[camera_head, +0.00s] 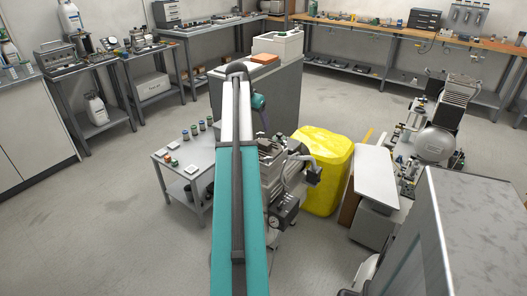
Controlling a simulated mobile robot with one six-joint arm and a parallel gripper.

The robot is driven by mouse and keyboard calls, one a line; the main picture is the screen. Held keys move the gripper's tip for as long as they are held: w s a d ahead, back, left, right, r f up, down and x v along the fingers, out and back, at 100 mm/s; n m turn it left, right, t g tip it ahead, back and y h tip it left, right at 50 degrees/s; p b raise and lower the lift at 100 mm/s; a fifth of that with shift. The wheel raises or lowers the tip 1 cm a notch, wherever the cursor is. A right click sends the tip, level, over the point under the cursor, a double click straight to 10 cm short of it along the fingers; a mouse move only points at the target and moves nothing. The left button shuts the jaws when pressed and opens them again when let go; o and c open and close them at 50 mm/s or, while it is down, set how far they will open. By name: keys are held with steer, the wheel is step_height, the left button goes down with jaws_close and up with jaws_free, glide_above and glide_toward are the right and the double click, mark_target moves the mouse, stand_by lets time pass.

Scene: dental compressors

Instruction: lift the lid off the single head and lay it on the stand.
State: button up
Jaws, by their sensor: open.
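My teal and white arm runs up the middle of the camera_head view and bends down at its far end. My gripper cannot be made out; the arm and the machinery beyond it hide that area. A grey compressor (299,163) with metal heads and a gauge stands just right of my arm, partly covered by it. A second compressor (436,143) with a round silver tank and a tall finned head (461,88) stands at the right. I cannot tell which is the single head, and no separate lid is clear. A low grey stand (177,156) is left of my arm.
Several small jars (194,130) and white pieces sit on the low stand. A yellow covered object (322,163) and a white panel (375,176) are right of the near compressor. A tall grey cabinet (470,230) fills the lower right. Floor at the lower left is clear.

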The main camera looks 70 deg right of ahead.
stand_by(0.3)
glide_above(263, 143)
steer(key=a, duration=0.2)
steer(key=shift+w+f, duration=0.15)
steer(key=shift+f, duration=1.85)
steer(key=shift+w+f, duration=0.1)
steer(key=shift+f, duration=1.85)
steer(key=shift+p+x, duration=0.65)
steer(key=shift+x, duration=2)
steer(key=shift+r, duration=0.1)
steer(key=c, duration=1.7)
steer(key=shift+r, duration=0.1)
steer(key=shift+r+b, duration=0.45)
steer(key=shift+r, duration=4.45)
